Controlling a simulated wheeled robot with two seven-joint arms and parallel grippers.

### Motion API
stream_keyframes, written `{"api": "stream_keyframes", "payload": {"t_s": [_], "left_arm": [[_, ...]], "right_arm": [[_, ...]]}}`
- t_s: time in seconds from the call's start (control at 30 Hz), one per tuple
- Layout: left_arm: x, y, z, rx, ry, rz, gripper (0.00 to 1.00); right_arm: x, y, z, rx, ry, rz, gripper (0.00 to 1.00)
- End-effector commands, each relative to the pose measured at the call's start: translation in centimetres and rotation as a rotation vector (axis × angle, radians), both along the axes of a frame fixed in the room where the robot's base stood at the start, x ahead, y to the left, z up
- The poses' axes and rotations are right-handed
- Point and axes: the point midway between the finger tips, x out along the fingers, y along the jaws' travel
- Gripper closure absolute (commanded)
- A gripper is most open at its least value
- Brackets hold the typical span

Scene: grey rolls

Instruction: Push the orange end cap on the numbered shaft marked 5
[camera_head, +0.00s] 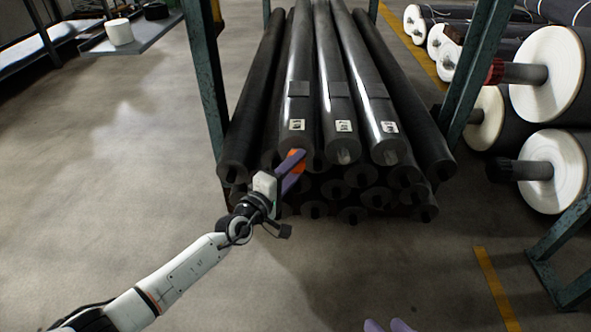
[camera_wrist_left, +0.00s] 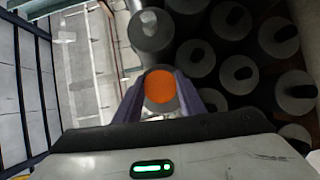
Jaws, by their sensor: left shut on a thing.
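My left gripper (camera_head: 293,168) is shut on the orange end cap (camera_head: 296,156), in front of the near end of the left labelled grey roll (camera_head: 300,100). In the left wrist view the round orange cap (camera_wrist_left: 160,88) sits between the purple fingers of the left gripper (camera_wrist_left: 162,95). Whether the cap touches the shaft end is hidden. The middle labelled roll (camera_head: 340,100) and right labelled roll (camera_head: 378,100) lie beside it. Their white labels are too small to read. My right gripper (camera_head: 387,326) shows only two fingertips, apart and empty, at the bottom edge.
More grey rolls (camera_head: 350,215) are stacked below, between green rack posts (camera_head: 205,75). White-flanged reels (camera_head: 555,75) with protruding shafts stand at the right. A grey table (camera_head: 135,40) with a white roll (camera_head: 119,31) is at the back left. The floor in front is clear.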

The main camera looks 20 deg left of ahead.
Motion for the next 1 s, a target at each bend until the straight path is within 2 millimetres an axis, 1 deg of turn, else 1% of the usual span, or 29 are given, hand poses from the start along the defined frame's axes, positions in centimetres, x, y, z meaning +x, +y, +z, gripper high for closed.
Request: {"api": "stream_keyframes", "payload": {"t_s": [0.9,0.93,1.0], "left_arm": [[2.2,0.6,0.0,0.000,0.000,0.000,0.85],[2.2,0.6,0.0,0.000,0.000,0.000,0.60],[2.2,0.6,0.0,-0.001,0.000,0.000,0.49]], "right_arm": [[0.1,0.0,0.0,0.003,-0.012,0.000,0.69],[0.1,0.0,0.1,0.003,-0.012,0.000,0.69],[0.1,0.0,0.1,0.004,-0.013,0.000,0.69]]}}
